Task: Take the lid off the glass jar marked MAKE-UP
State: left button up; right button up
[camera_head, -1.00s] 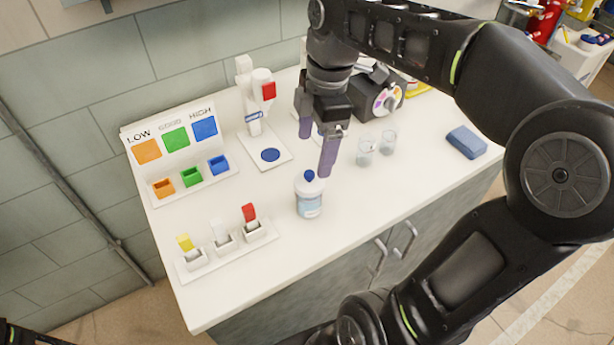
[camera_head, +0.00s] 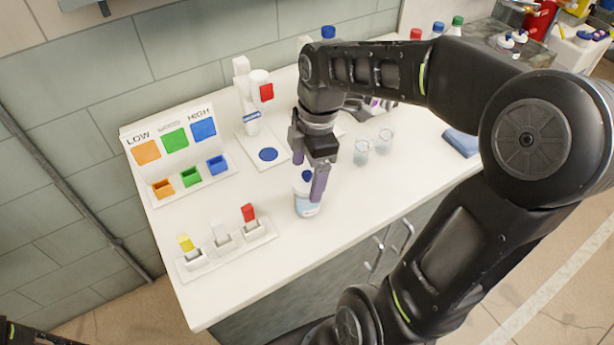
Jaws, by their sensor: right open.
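The glass jar (camera_head: 307,209) stands upright on the white counter, with a pale label whose writing is too small to read. Its white lid (camera_head: 299,188) with a blue knob (camera_head: 306,175) is on it. My right gripper (camera_head: 308,165) is open, its purple fingers pointing down at the jar's top. One finger passes in front of the lid's right side and the other is behind and to the left of the knob. I cannot tell whether either finger touches the lid. My left gripper is not in view.
A sorting board (camera_head: 178,150) marked LOW and HIGH stands at the back left. A holder with coloured strips (camera_head: 228,243) is at front left. A white dispenser stand (camera_head: 250,105) is behind.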

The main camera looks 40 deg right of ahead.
jog(key=shift+f, duration=0.2)
jog(key=shift+c, duration=0.3)
jog(key=c, duration=1.4)
